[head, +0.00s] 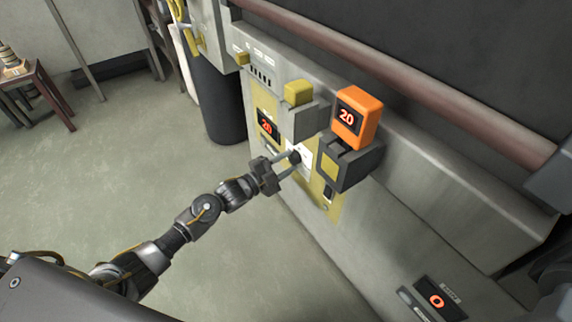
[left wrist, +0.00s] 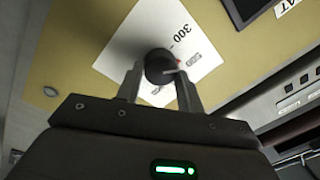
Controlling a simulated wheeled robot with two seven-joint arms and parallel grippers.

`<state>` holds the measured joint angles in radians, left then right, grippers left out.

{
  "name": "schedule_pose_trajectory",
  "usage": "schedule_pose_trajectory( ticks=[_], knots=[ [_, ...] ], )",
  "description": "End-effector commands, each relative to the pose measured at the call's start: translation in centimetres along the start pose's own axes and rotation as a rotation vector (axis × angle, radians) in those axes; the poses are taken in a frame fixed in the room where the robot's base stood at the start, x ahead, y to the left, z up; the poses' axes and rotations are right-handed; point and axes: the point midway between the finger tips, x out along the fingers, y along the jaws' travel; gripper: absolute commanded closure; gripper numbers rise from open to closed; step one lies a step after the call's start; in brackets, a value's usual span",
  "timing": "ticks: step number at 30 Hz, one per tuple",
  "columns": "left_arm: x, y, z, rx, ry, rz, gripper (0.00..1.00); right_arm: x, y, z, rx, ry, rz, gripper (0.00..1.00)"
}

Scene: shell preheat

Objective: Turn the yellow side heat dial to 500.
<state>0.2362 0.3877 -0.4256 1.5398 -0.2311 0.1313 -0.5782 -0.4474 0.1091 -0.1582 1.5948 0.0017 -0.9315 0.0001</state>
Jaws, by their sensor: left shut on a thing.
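The heat dial is a small dark round knob (head: 295,157) on a white scale card (head: 304,168), set in the yellow panel (head: 325,205). My left gripper (head: 288,164) reaches it from the front left and is shut on it. In the left wrist view the knob (left wrist: 157,64) sits between the two fingertips (left wrist: 160,80). A red mark shows on its right side, and the card (left wrist: 150,28) reads "300" above and right of the knob. My right gripper is not in view.
A red display (head: 267,125) reading 20 is left of the dial. An orange box (head: 357,117), also showing 20, stands in a dark holder (head: 345,167) close right of the dial. A yellow block (head: 298,92) sits above. A lower display (head: 437,299) reads 0.

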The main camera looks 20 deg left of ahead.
Motion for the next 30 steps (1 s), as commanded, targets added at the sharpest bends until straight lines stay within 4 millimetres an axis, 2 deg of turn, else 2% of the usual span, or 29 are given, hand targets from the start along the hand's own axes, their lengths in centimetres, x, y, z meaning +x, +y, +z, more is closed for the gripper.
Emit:
schedule_pose_trajectory(
  ticks=[19,20,24,30],
  knots=[
    [0.0,0.05,0.01,0.047,0.003,0.001,0.85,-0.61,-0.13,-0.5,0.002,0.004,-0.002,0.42],
    [0.0,0.05,0.01,0.047,0.003,0.001,0.59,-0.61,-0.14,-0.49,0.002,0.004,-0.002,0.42],
    [0.0,0.04,0.01,0.046,0.003,0.0,0.41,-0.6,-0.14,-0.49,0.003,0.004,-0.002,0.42],
    [0.0,0.03,0.01,0.046,0.003,0.0,0.41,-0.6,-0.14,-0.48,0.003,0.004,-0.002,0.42]
  ],
)
